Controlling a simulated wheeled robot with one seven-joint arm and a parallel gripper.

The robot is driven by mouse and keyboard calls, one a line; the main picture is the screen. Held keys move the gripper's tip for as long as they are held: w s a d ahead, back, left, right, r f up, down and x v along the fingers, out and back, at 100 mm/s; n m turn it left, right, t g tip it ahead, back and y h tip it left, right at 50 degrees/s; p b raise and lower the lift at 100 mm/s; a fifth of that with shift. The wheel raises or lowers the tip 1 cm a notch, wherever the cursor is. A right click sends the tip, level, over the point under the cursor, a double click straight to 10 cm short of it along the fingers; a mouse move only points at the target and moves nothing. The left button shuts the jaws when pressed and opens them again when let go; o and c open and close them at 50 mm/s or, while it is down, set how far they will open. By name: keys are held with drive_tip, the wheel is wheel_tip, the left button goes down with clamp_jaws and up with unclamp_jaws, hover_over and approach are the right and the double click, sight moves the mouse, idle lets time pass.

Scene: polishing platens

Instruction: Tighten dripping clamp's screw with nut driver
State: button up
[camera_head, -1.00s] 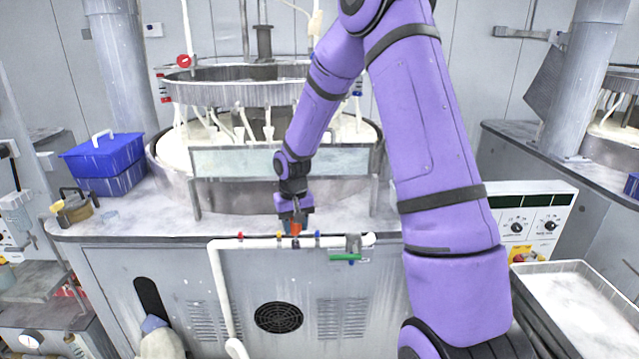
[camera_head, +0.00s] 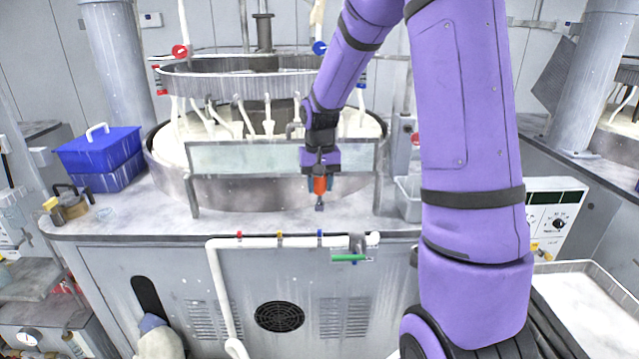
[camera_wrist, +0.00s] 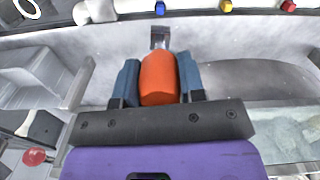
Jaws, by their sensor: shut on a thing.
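My gripper (camera_head: 320,172) is shut on the orange handle of the nut driver (camera_head: 320,186). The driver points down, its dark grey tip showing below the handle, above the bench top and behind the white pipe (camera_head: 265,242). In the wrist view, the blue fingers of my gripper (camera_wrist: 159,82) press both sides of the orange nut driver (camera_wrist: 159,78). The pipe carries a red clamp (camera_head: 239,235), a yellow clamp (camera_head: 280,236) and a blue clamp (camera_head: 320,234). The driver tip is apart from them all. I cannot make out any drip or the screws.
A framed clear panel (camera_head: 250,157) stands close behind my gripper, before the round polishing machine (camera_head: 165,165). A white bin (camera_head: 409,200) is to the right; a blue box (camera_head: 100,150) is far left.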

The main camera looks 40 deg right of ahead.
sight(320, 203)
drive_tip(key=shift+f, duration=2.85)
drive_tip(key=shift+f, duration=1.3)
drive_tip(key=o, duration=1)
drive_tip(key=shift+o, duration=0.2)
wheel_tip(320, 203, up, 11)
drive_tip(key=shift+f, duration=0.1)
